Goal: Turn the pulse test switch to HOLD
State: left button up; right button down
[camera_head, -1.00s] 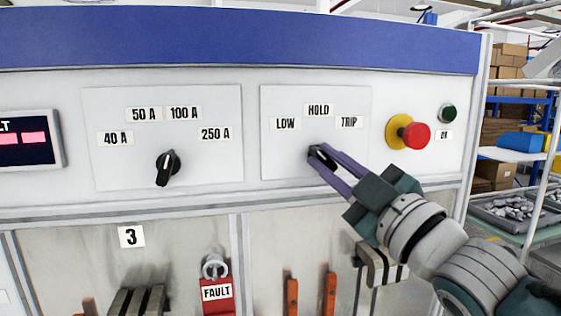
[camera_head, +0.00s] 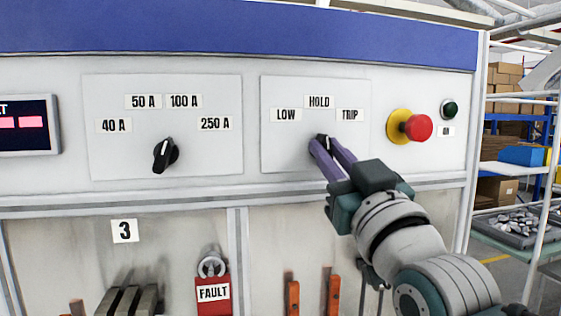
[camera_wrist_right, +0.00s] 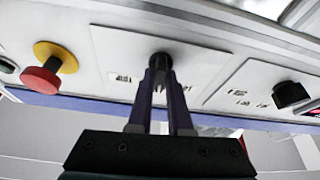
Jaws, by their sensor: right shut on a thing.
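The pulse test switch (camera_head: 322,139) is a black knob on the white plate (camera_head: 284,92) with LOW, HOLD and TRIP labels. My right gripper (camera_head: 325,143) is shut on this knob, its purple fingers coming up from the lower right. Only the dark top of the knob shows between the fingertips, below the HOLD label (camera_head: 319,102). The right wrist view shows the knob (camera_wrist_right: 160,61) at the tips of the fingers, its base against the plate. The fingers hide most of the knob, so its exact pointing is hard to read. My left gripper is not in view.
Left of the plate is another black selector knob (camera_head: 165,155) with 40 A to 250 A labels. To the right are a red mushroom button (camera_head: 418,128) on a yellow base and a dark green button (camera_head: 450,109). A red FAULT tag (camera_head: 213,291) hangs below.

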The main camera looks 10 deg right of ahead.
jog(key=shift+m+h, duration=0.6)
jog(key=shift+m, duration=0.2)
jog(key=c, duration=0.8)
grip_release()
jog(key=shift+c, duration=0.2)
jog(key=b+v, duration=0.5)
jog(key=v, duration=0.5)
